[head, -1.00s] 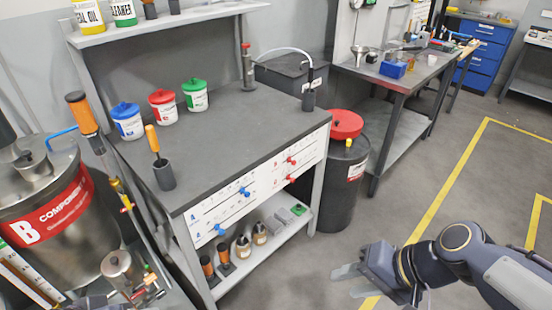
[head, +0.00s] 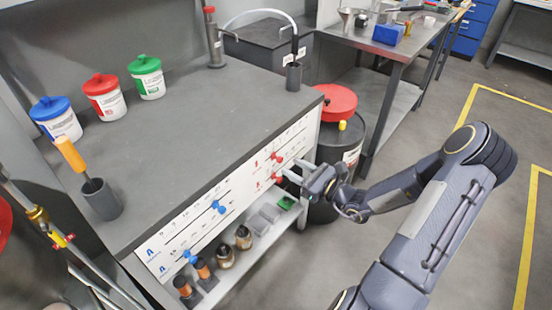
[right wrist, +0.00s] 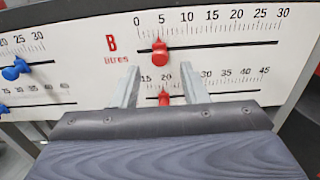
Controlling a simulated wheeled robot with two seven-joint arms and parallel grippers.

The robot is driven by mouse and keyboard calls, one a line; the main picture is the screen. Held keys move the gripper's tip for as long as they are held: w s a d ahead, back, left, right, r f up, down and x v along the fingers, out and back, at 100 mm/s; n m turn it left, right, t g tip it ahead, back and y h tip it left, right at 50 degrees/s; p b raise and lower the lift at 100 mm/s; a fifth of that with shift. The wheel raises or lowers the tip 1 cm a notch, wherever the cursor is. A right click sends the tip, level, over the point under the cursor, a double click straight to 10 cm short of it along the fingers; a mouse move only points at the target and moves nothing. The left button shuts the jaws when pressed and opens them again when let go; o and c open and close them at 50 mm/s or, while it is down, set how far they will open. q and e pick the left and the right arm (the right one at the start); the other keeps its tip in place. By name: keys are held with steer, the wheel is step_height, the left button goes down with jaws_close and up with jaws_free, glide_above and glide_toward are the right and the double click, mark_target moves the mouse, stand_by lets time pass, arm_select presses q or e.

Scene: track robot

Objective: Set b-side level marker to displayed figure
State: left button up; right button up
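The white scale board on the bench front (head: 240,198) carries a B litres scale (right wrist: 215,28) with red markers. The upper red marker (right wrist: 159,54) stands at about 5; it also shows in the head view (head: 277,156). A lower red marker (right wrist: 164,97) sits near 20 on the lower scale; it also shows in the head view (head: 277,178). My right gripper (head: 289,172) is open at the board. In the right wrist view its fingers (right wrist: 158,72) frame the lower marker; the upper one is just above the tips. I cannot tell contact. My left gripper is out of view.
Blue markers (right wrist: 15,69) sit on the board's left part. A black drum with a red lid (head: 336,101) stands right of the bench, close to my right arm. Blue, red and green lidded tubs (head: 104,96) stand on the bench top. The floor at right is clear.

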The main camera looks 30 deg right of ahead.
mark_target(282, 161)
steer(key=x, duration=0.5)
steer(key=shift+w+a, duration=0.1)
steer(key=shift+w, duration=0.1)
jaws_close()
